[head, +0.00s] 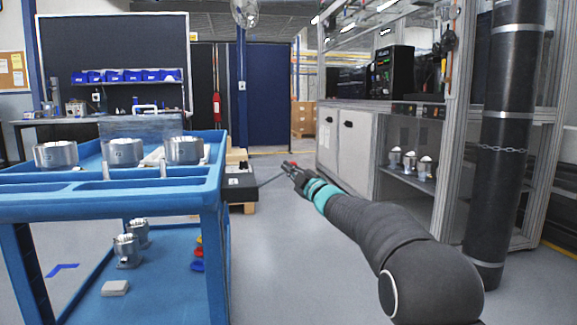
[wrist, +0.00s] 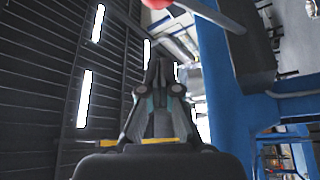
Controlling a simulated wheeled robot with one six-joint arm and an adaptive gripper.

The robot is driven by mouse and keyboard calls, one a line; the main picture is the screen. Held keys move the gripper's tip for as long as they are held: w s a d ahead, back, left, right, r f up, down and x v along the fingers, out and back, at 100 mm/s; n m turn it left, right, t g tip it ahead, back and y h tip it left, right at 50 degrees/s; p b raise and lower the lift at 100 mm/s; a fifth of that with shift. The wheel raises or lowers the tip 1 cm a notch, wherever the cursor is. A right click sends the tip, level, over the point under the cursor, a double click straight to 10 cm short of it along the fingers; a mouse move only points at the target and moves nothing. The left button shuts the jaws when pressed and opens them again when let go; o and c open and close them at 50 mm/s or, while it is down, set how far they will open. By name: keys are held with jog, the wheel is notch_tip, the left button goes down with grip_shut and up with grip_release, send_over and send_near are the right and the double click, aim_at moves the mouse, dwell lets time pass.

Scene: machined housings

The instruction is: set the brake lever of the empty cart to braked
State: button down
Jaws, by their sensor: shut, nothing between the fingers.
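A thin grey lever rod (head: 271,180) shows in the head view beside my gripper (head: 287,168), just right of the dark box. A small red knob (head: 294,163) shows right at my fingertips. In the wrist view the red knob (wrist: 156,3) is cut by the top edge, and the rod (wrist: 208,14) runs right to a dark block on a blue frame (wrist: 221,85). My gripper (wrist: 160,68) is shut and empty, its tips apart from the knob in that picture. I cannot tell the lever's setting or see the empty cart's top.
A blue cart (head: 100,211) with several metal housings (head: 123,151) stands at the left front. A dark box (head: 238,187) on a wooden pallet is behind it. A cabinet bench (head: 347,150) and a dark column (head: 503,150) stand right. Floor (head: 290,270) in the middle is clear.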

jog(key=r+p, duration=0.1)
jog(key=r, duration=0.1)
send_over(275, 176)
jog(key=s+d, duration=0.1)
jog(key=s, duration=0.1)
jog(key=shift+w+d+f, duration=0.35)
jog(key=shift+d+f, duration=0.3)
jog(key=shift+d, duration=0.15)
jog(key=shift+w+d+f, duration=0.3)
jog(key=shift+d+f, duration=0.3)
jog(key=shift+d, duration=0.2)
jog(key=shift+d+f, duration=0.1)
